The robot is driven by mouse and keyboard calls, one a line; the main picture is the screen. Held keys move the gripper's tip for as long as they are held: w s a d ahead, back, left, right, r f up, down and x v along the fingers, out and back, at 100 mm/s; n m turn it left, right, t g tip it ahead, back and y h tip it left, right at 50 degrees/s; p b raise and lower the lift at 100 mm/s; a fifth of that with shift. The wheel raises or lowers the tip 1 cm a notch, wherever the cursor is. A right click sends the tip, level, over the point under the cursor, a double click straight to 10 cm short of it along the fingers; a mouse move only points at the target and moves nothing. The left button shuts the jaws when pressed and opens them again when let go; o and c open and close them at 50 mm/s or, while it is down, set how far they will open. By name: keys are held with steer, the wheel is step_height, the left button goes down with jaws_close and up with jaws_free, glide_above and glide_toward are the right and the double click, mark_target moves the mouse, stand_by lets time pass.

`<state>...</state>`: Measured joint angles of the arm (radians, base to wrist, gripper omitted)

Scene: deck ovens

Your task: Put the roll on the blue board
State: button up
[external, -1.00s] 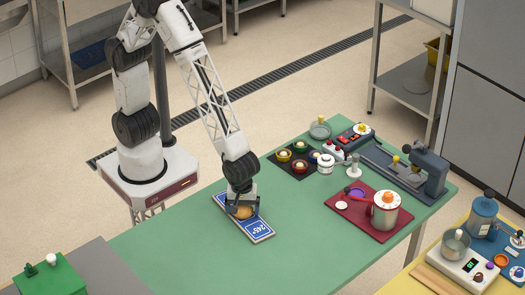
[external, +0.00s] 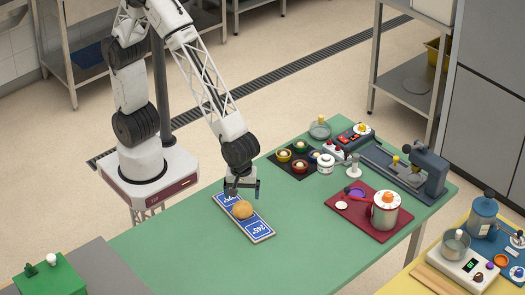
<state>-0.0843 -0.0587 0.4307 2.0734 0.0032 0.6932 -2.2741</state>
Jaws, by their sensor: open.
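The roll (external: 242,209) is round and golden brown. It lies on the blue board (external: 258,229), near its middle. The board is a narrow blue plate with white markings and a light edge, lying on the green table. My gripper (external: 242,193) is open and empty, above and just behind the roll, apart from it as far as this view shows.
Small coloured bowls on a dark mat (external: 276,157) and a grey machine (external: 430,170) stand further back. The green table (external: 190,248) is clear around the blue board.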

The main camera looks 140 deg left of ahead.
mark_target(242, 206)
steer(key=shift+r, duration=2.5)
steer(key=s+d+r+m+t, duration=0.1)
steer(key=s+r+m, duration=0.4)
steer(key=s+m, duration=0.4)
steer(key=s+d+r+m, duration=0.2)
steer(key=s+r+m, duration=0.3)
steer(key=s+m, duration=0.4)
steer(key=s+d+r+m+t, duration=0.1)
steer(key=s+d+r+m, duration=0.1)
steer(key=s+r+m, duration=0.3)
steer(key=shift+s+d+r+m+t, duration=0.2)
steer(key=shift+s+r+m+t, duration=0.1)
steer(key=shift+s+m, duration=2.25)
steer(key=shift+s+n, duration=0.45)
